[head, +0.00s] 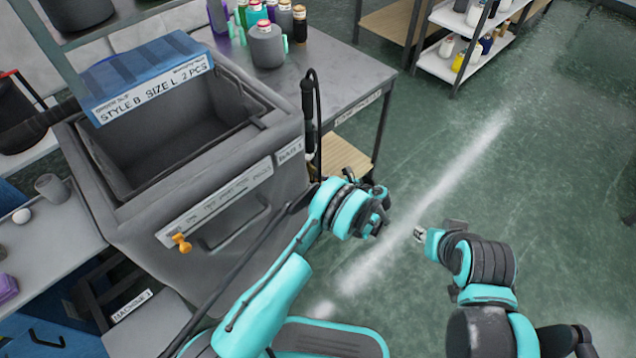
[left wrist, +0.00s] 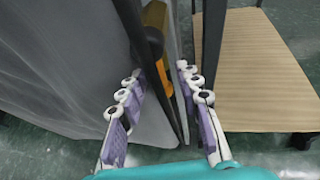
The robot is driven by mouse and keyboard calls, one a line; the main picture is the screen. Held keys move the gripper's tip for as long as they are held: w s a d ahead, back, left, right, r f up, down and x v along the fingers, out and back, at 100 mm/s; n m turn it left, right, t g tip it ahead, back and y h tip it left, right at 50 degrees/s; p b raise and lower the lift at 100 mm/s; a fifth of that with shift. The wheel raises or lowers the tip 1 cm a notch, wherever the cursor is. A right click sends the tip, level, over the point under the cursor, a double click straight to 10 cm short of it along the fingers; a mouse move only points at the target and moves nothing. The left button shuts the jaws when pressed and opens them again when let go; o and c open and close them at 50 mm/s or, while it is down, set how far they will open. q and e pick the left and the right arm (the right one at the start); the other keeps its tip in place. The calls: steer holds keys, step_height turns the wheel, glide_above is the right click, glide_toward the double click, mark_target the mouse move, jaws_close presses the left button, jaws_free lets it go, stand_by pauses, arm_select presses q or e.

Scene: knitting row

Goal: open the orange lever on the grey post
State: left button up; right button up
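In the left wrist view an orange piece (left wrist: 163,82) shows beside a dark part, along the edge of a grey upright surface (left wrist: 150,115). I take it for the lever; its full shape is hidden. My left gripper (left wrist: 160,80) is open, its two purple-padded fingers on either side of that edge. I cannot tell whether either finger touches it. In the head view my left wrist hides the fingers and the piece. An orange knob (head: 181,243) shows on the front of a large grey bin. My right gripper (head: 434,236) is over the floor, apart from everything.
The grey bin (head: 285,135) with a blue sign (head: 150,70) stands at left. A grey table (head: 350,75) with bottles and cones is behind it. A light wooden shelf (left wrist: 262,70) is right of the left gripper.

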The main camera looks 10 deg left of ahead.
arm_select(q)
steer(key=v, duration=0.7)
steer(key=shift+d, duration=0.2)
